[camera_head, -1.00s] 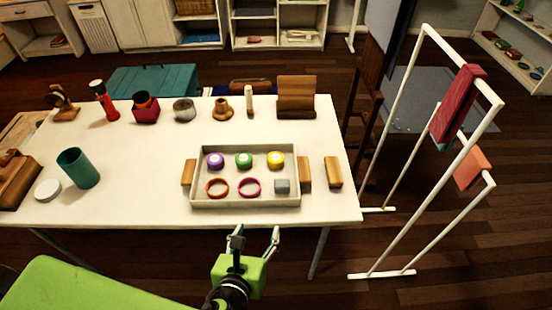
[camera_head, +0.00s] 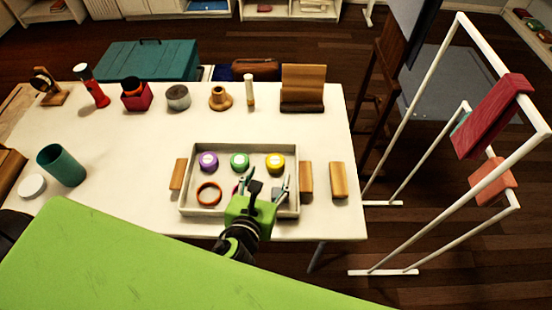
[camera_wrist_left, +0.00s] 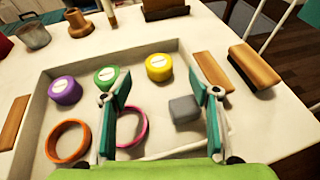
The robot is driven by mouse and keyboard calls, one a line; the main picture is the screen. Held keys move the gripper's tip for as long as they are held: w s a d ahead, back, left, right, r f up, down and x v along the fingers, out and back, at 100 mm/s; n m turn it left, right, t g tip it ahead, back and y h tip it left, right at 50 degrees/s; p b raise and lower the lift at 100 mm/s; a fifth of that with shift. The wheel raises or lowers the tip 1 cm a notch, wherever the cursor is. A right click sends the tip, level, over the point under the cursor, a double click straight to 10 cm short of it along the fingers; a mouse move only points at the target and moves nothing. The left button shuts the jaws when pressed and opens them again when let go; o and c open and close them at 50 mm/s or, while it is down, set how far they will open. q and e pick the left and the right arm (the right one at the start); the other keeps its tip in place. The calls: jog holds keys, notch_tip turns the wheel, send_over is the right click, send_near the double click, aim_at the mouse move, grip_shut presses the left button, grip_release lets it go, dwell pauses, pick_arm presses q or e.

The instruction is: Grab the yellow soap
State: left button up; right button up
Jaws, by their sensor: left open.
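The yellow soap (camera_head: 275,163) is a small round puck with a pale top. It sits in the back right part of a grey tray (camera_head: 188,206) on the white table. It also shows in the left wrist view (camera_wrist_left: 159,68), beyond and between my fingers. My left gripper (camera_head: 266,186) is open and empty over the front right part of the tray, nearer to me than the yellow soap. In the left wrist view my left gripper (camera_wrist_left: 161,92) has its fingers wide apart. My right gripper is not in view.
A green soap (camera_head: 240,161) and a purple soap (camera_head: 208,162) sit left of the yellow one. An orange ring (camera_head: 209,193), a pink ring (camera_wrist_left: 132,126) and a grey block (camera_wrist_left: 185,109) lie nearer. Wooden blocks (camera_head: 306,181) flank the tray. A drying rack (camera_head: 417,216) stands at right.

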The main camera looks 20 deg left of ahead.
aim_at(275, 161)
pick_arm(q)
jog(key=x, duration=0.4)
jog(key=shift+f, duration=0.1)
jog(key=shift+w+f, duration=0.25)
jog(key=shift+w, duration=0.25)
jog(key=x, duration=0.4)
jog(key=shift+w+a+f, duration=0.15)
jog(key=shift+w+f, duration=0.05)
jog(key=shift+f, duration=0.2)
jog(key=shift+s, duration=0.1)
jog(key=c, duration=1.2)
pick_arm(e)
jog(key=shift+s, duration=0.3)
